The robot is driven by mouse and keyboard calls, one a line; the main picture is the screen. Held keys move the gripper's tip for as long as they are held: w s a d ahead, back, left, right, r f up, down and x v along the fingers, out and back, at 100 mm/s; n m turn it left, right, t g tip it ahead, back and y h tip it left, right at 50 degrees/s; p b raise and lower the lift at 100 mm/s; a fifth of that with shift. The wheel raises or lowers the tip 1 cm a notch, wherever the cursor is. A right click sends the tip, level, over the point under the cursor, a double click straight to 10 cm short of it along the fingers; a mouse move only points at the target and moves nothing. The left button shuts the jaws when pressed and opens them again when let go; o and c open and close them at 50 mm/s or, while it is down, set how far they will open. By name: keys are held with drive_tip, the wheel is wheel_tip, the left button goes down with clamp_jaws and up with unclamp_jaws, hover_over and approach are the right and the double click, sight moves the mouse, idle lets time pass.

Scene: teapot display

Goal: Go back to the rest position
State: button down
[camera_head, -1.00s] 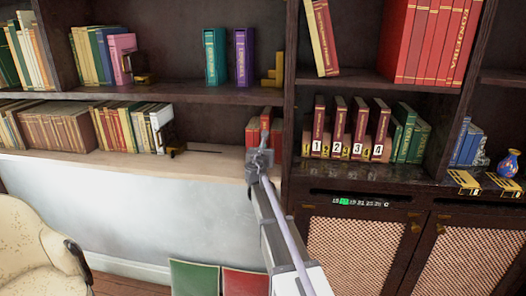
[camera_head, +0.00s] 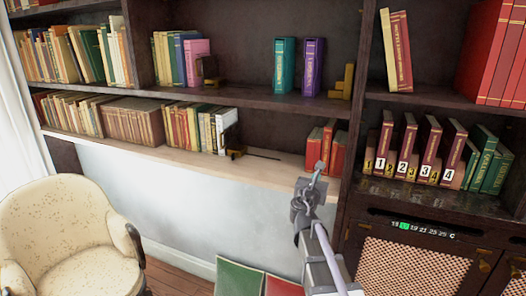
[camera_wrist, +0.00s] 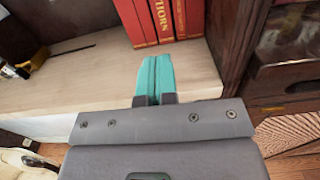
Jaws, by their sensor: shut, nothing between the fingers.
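My gripper (camera_head: 319,168) is in the air in front of the light wooden shelf edge, just below and left of a group of red books (camera_head: 325,148). In the wrist view its teal fingers (camera_wrist: 155,62) are pressed together with nothing between them. They point over the pale shelf board (camera_wrist: 75,88) toward the red books, whose lower spines show at the top (camera_wrist: 160,20). A gap between fingertips and books cannot be judged exactly.
A dark upright (camera_head: 352,140) stands right of the red books; beyond it are numbered books (camera_head: 410,150) on a dark ledge. A black bookend (camera_head: 236,150) stands left on the shelf. A cream armchair (camera_head: 70,235) is at lower left. The shelf between bookend and red books is mostly bare.

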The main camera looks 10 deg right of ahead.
drive_tip(key=s+f+m+g+y, duration=0.1)
drive_tip(key=s+f+m+g, duration=1.1)
drive_tip(key=m, duration=1)
drive_tip(key=s+a+f+m+g+y, duration=0.1)
drive_tip(key=s+a+f+m+y, duration=0.1)
drive_tip(key=s+a+y, duration=0.1)
drive_tip(key=s+a+f+m+g+y+b, duration=0.1)
drive_tip(key=s+a+f+m+y, duration=0.1)
drive_tip(key=s+a, duration=0.4)
drive_tip(key=s+a+f+m+y, duration=0.2)
drive_tip(key=s+a+y, duration=0.2)
drive_tip(key=a, duration=0.3)
drive_tip(key=shift+s+a+f+m+g, duration=0.2)
drive_tip(key=shift+a+f+m+g, duration=0.1)
drive_tip(key=shift+a+m+g, duration=0.1)
